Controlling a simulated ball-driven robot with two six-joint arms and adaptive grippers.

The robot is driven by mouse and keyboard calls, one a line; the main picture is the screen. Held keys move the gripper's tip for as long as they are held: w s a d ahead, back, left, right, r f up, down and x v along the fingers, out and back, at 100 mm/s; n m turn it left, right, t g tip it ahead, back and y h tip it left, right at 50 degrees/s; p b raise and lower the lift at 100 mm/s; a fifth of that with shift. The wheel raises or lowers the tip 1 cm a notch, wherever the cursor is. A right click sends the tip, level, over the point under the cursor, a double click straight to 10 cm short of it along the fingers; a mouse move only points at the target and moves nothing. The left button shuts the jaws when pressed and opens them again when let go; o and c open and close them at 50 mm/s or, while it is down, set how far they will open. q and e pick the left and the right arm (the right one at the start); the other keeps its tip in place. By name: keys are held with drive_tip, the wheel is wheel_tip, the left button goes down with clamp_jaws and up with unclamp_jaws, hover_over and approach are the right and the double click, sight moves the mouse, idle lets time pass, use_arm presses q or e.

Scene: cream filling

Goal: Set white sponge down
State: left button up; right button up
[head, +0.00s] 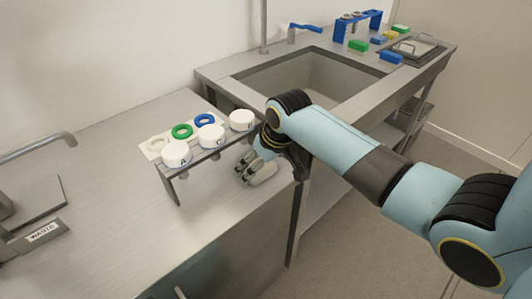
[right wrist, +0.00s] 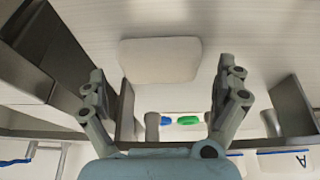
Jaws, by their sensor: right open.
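The white sponge (right wrist: 160,60) lies flat on the metal worktop in the right wrist view. It shows whole there, just beyond my right gripper (right wrist: 162,82). A pale block (head: 265,173) by the fingers there looks like the sponge, partly covered. My left gripper is in neither view.
A metal rack (head: 194,163) with white-lidded containers, A (head: 176,154) nearest, stands just left of my right gripper. Green (head: 182,131) and blue (head: 205,119) rings lie behind it. A sink (head: 310,80) is beyond.

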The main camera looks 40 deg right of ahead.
drive_tip(key=p+v, duration=0.1)
drive_tip(key=v, duration=1)
drive_tip(key=s+f+g+b, duration=0.1)
drive_tip(key=s+f+b, duration=0.2)
drive_tip(key=s+f, duration=0.55)
drive_tip(key=s+f+m+g+b, duration=0.1)
drive_tip(key=s+f+g+b, duration=0.15)
drive_tip(key=f, duration=1.05)
drive_tip(key=s+f+g+b, duration=0.1)
drive_tip(key=s+f+b, duration=0.4)
drive_tip(key=f, duration=0.6)
drive_tip(key=s+f+b, duration=0.1)
drive_tip(key=s+f, duration=0.8)
drive_tip(key=s, duration=0.3)
drive_tip(key=s+f+h+b, duration=0.1)
drive_tip(key=s+f+b, duration=0.1)
drive_tip(key=s+f, duration=0.8)
drive_tip(key=shift+s+n+t, duration=0.3)
drive_tip(key=shift+s+t, duration=0.15)
drive_tip(key=shift+s, duration=1.25)
